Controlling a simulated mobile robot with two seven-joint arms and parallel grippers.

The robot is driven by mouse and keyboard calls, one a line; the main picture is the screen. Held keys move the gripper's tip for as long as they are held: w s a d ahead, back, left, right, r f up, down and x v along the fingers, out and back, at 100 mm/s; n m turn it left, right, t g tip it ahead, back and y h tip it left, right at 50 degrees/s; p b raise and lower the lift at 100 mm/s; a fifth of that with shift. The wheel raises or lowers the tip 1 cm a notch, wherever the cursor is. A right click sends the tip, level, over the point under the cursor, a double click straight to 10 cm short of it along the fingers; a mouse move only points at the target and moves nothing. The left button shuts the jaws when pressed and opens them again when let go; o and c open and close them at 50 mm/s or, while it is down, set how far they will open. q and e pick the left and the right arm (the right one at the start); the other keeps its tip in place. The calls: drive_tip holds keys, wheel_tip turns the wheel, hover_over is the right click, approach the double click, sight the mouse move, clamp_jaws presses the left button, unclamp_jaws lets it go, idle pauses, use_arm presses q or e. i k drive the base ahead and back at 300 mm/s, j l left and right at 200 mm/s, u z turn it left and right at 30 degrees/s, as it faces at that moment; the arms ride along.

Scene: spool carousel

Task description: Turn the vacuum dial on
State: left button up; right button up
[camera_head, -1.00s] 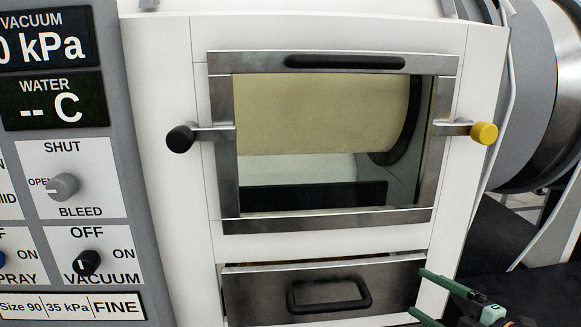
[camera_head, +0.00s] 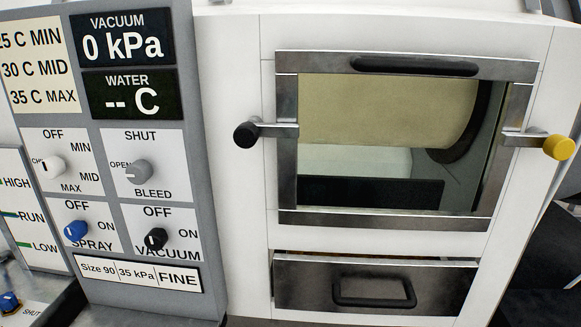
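The vacuum dial is a small black knob (camera_head: 156,239) at the lower right of the grey control panel (camera_head: 212,180), in the head view. Its label shows OFF above, ON to the right and VACUUM below. Its pale pointer mark sits near the top of the knob, toward OFF. The vacuum display (camera_head: 122,37) above reads 0 kPa. Neither of my grippers shows in the head view now.
Beside the vacuum dial are a blue spray knob (camera_head: 75,231), a grey bleed knob (camera_head: 138,171) and a white knob (camera_head: 53,166). Right of the panel is a windowed door (camera_head: 285,140) with black (camera_head: 247,134) and yellow (camera_head: 559,147) knobs, above a metal drawer (camera_head: 300,285).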

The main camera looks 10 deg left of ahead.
sight(157, 238)
drive_tip(key=u, duration=1.3)
drive_tip(key=j+z, duration=0.1)
drive_tip(key=j, duration=1.8)
